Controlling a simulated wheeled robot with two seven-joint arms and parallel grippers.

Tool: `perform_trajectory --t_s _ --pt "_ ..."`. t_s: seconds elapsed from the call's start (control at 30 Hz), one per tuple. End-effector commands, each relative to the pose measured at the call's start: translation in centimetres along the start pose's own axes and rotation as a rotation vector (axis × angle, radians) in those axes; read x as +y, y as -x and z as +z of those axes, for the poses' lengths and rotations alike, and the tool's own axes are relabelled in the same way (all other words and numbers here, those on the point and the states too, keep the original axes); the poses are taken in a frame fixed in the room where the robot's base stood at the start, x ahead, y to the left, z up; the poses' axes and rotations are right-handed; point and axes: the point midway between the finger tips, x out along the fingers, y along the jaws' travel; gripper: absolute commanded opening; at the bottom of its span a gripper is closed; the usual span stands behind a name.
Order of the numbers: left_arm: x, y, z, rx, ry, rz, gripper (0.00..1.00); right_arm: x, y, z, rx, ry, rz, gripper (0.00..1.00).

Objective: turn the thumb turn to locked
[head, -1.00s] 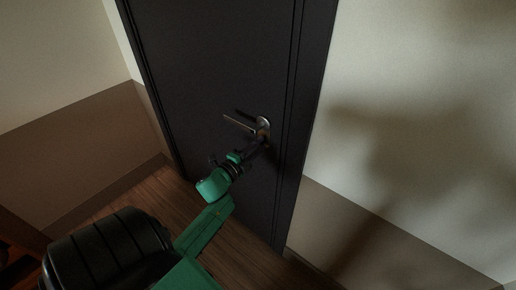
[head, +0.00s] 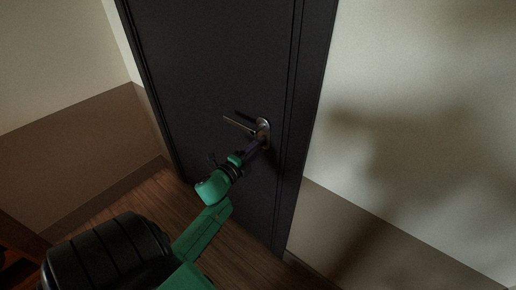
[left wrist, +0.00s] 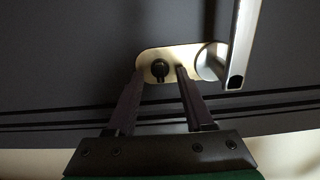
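The dark thumb turn (left wrist: 160,69) sits on a pale metal plate (left wrist: 149,53) in the left wrist view. Its knob looks roughly upright in that picture. My left gripper (left wrist: 159,73) is open, with one finger on each side of the knob and a visible gap to both. How deep the fingertips reach along the knob is unclear. In the head view my left gripper (head: 260,143) is at the lower part of the lock plate (head: 264,127) and hides the thumb turn. My right gripper is not in view.
A lever handle (head: 239,124) sticks out from the plate just above my left gripper; it also shows close to the right finger in the left wrist view (left wrist: 239,45). The dark door (head: 210,60) is shut in its frame. Wooden floor (head: 130,205) lies below.

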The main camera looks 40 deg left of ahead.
Motion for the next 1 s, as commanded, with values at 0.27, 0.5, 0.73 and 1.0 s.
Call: perform_trajectory --t_s 0.27,0.5,0.73,1.0 --pt "0.0 0.0 0.0 0.000 0.001 -0.001 0.60 0.0 0.0 0.0 0.000 0.000 0.000 0.95" --pt "0.2 2.4 0.0 0.001 0.002 0.002 0.60 0.0 -0.1 0.0 0.000 -0.001 0.000 0.95" --pt "0.3 9.3 0.0 -0.002 0.002 0.005 0.60 0.0 -0.7 0.1 0.000 -0.001 0.000 0.95" --pt "0.1 14.3 0.0 0.000 0.001 0.001 0.60 0.0 -1.1 0.1 0.000 -0.001 0.000 0.95"
